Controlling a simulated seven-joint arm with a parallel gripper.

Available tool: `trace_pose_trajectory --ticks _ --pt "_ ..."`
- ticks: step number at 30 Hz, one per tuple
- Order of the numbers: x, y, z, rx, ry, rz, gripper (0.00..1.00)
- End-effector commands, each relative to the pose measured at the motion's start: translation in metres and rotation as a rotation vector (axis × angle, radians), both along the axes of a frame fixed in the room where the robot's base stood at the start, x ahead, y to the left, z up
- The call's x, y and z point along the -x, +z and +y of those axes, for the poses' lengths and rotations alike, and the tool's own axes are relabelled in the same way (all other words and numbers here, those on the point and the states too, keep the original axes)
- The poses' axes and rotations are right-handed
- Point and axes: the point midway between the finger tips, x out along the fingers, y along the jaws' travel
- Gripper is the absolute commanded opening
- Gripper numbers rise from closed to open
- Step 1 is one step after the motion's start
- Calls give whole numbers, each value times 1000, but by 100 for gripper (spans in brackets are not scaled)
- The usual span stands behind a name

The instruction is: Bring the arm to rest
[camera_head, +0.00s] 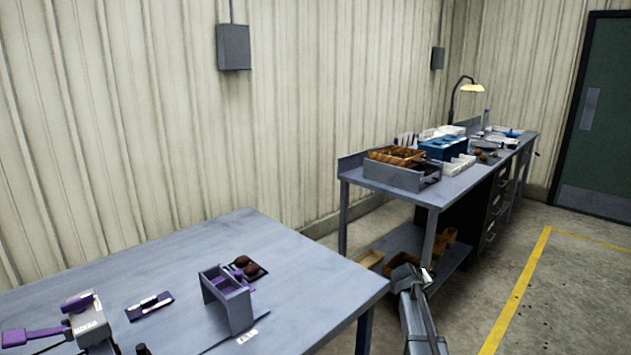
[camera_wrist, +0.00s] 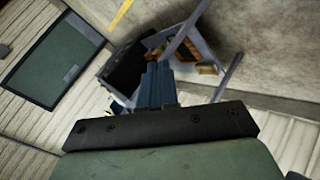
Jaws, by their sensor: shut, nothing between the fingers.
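My gripper (camera_wrist: 158,70) shows in the wrist view with its two dark blue fingers together and nothing between them. It is in the air, pointing towards the far workbench, which appears tilted behind the fingers. In the head view, part of my arm (camera_head: 418,318) rises from the bottom edge, right of the near table (camera_head: 190,260) and in front of the far workbench (camera_head: 445,191). It appears clear of both. I cannot make out the fingers in the head view.
On the near table stand a grey and purple frame (camera_head: 228,300), a dark tray with brown potatoes (camera_head: 244,262), and a purple-handled device (camera_head: 90,325). The far workbench holds crates and a lamp (camera_head: 471,88).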

Motion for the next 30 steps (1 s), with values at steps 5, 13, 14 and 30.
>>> trace_pose_trajectory --ticks 5,13,14,30 --pt "38 -66 15 -65 -21 87 0" --pt "116 -172 47 -182 -65 251 0" --pt "126 -183 51 -193 -71 271 0" --pt "323 -333 114 -393 -198 616 0"
